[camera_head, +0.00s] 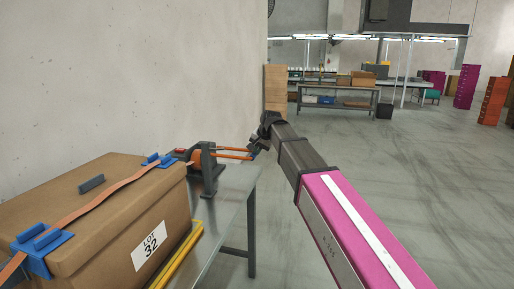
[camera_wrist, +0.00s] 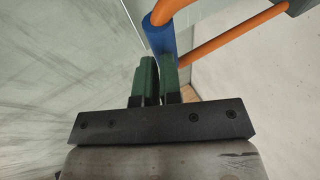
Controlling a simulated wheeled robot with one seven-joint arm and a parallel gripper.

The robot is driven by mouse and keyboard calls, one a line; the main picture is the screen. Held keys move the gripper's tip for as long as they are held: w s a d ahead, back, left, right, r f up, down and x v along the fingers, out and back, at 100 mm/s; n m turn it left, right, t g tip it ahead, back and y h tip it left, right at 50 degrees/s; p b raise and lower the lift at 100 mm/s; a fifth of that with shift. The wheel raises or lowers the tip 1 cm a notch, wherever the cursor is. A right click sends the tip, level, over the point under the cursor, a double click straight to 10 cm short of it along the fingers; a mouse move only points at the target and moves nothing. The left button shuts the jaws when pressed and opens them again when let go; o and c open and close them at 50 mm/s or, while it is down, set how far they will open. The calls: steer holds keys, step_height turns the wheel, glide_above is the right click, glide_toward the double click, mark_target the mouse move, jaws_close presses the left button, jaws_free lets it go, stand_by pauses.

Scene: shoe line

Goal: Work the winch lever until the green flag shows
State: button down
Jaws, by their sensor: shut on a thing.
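The winch (camera_head: 207,174) is a dark grey block on the right end of the metal bench, with an orange drum part on its side. Its lever (camera_head: 233,149) is orange with two bars reaching right, roughly level, to my gripper (camera_head: 258,145). In the wrist view the lever's blue grip (camera_wrist: 160,38) runs down between the green fingers of my gripper (camera_wrist: 158,76), which is shut on it. A small red patch (camera_head: 180,151) shows just left of the winch; I cannot tell whether it is the flag. No green flag is seen.
A brown carton (camera_head: 110,205) marked LOT 32 stands on the bench, with an orange strap and blue corner pieces over it. Yellow rails (camera_head: 181,254) run along the bench (camera_head: 228,205). A wall is behind; open floor (camera_head: 400,170) lies right.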

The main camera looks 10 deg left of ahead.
steer(key=shift+f, duration=0.4)
steer(key=w+v, duration=0.1)
steer(key=v, duration=1.3)
steer(key=shift+d+r, duration=0.35)
stand_by(0.8)
steer(key=w+a+r+n+g+y, duration=0.1)
steer(key=w+a+r+n, duration=0.1)
steer(key=r+n, duration=0.3)
steer(key=w+a+r+n+g+y, duration=0.1)
steer(key=r+n, duration=0.5)
steer(key=n, duration=0.8)
steer(key=w+a+g, duration=0.1)
steer(key=a, duration=0.1)
steer(key=shift+a, duration=0.25)
steer(key=shift+w+r, duration=0.1)
